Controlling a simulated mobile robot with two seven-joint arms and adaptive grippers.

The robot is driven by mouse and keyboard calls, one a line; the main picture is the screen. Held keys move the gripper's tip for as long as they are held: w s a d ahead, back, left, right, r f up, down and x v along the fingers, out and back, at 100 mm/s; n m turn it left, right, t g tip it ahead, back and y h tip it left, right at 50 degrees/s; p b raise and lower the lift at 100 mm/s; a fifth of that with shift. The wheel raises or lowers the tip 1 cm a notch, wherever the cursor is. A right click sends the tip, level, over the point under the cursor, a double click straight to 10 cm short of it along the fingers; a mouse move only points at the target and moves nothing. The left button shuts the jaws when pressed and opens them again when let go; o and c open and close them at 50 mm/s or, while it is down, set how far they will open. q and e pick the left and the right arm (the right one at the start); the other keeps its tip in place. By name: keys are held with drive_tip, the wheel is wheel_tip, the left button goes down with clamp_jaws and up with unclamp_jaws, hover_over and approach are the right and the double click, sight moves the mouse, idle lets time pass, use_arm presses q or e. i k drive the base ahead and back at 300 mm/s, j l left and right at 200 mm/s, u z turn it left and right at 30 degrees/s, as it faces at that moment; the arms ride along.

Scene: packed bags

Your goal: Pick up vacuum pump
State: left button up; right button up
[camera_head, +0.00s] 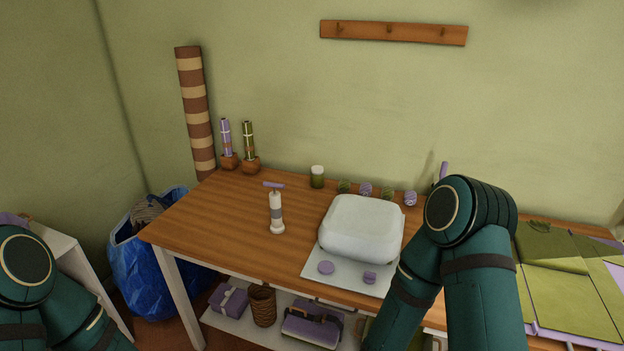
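The vacuum pump (277,215) looks like a white upright cylinder with a grey band, a wider foot and a lilac T-shaped handle on top. It stands on the left half of the wooden table (215,220), apart from the things around it. My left arm shows only at the lower left corner, and its gripper is out of the picture. My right arm rises in front of the table's right part and bends back down; its gripper is also out of the picture. Nothing covers the pump.
A white puffy packed bag (362,228) lies on a pale mat (318,278) right of the pump. A green jar (317,177) and several small rolls (366,189) stand behind. Two wrapped rolls in holders (248,148) stand at the back left. Green folders (565,285) lie right.

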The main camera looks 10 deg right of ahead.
sight(277, 226)
drive_tip(key=i+j+z, duration=0.1)
drive_tip(key=z, duration=0.85)
drive_tip(key=j+z, duration=0.75)
drive_tip(key=j, duration=0.2)
drive_tip(key=j+z, duration=0.15)
drive_tip(key=j, duration=0.35)
drive_tip(key=k+j+z, duration=0.15)
drive_tip(key=j, duration=0.3)
drive_tip(key=k+j, duration=0.1)
drive_tip(key=j, duration=0.4)
drive_tip(key=k+j, duration=0.1)
drive_tip(key=j, duration=0.35)
drive_tip(key=k+j, duration=0.1)
drive_tip(key=j, duration=0.4)
drive_tip(key=z, duration=0.05)
